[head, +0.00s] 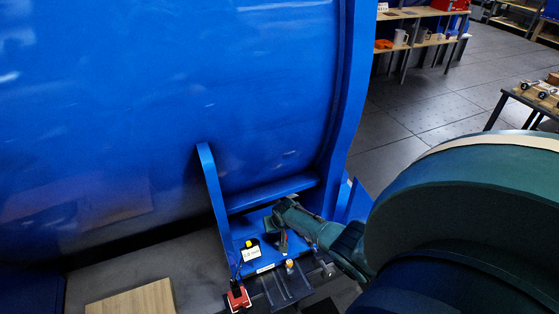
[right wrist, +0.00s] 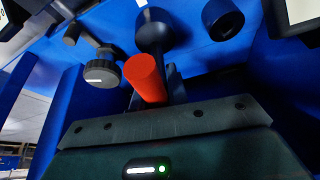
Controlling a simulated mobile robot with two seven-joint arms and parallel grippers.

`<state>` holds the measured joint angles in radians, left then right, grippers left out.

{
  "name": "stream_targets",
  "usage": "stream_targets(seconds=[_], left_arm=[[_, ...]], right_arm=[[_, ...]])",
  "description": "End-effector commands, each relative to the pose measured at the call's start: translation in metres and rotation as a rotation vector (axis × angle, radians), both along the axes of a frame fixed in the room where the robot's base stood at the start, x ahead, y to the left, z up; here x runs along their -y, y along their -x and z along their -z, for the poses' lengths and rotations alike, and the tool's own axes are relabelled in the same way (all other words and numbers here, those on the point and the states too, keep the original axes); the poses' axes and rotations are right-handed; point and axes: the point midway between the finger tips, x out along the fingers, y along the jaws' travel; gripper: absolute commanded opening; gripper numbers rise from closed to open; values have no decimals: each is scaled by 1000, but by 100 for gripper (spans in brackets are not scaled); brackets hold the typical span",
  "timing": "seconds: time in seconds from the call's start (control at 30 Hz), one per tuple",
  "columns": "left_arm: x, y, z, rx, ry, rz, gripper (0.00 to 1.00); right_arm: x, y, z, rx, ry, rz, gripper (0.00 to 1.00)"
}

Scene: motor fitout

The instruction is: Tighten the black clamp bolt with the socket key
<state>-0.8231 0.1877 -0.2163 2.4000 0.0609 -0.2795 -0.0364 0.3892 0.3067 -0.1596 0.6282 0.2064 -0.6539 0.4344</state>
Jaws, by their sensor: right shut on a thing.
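In the right wrist view a red cylindrical handle (right wrist: 146,78), which looks like the socket key's, points toward the camera between my right gripper's dark jaws. My right gripper (head: 283,242) is shut on it, low at the blue motor housing (head: 180,100). Beyond the handle is a round black part (right wrist: 154,32); I cannot tell whether it is the clamp bolt or the key's socket, or whether the two touch. In the head view the key is mostly hidden by my gripper. My left gripper is not in view.
A grey knurled part (right wrist: 101,70) and a black ring (right wrist: 222,18) sit beside the handle on the blue surface. A blue upright rib (head: 212,190) stands left of my right gripper. A red item (head: 238,297) and a brass-coloured fitting (head: 289,265) are close by.

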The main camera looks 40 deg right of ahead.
Motion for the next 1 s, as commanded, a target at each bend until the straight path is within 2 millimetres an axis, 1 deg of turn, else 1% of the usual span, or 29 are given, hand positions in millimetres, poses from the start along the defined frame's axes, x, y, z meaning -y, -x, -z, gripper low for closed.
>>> stream_targets(seconds=[0.23, 0.33, 0.5, 0.83, 1.0], left_arm=[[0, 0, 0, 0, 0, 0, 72], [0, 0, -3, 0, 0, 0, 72], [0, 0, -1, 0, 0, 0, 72], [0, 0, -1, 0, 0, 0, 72], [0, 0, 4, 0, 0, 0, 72]], right_arm=[[0, -1, -1, 2, -1, 15, 0], [-1, -1, -1, 1, -2, 88, 0], [0, -1, 0, 1, -1, 222, 0], [1, 0, 0, 1, -1, 253, 0], [0, -1, 1, 2, -2, 390, 0]])
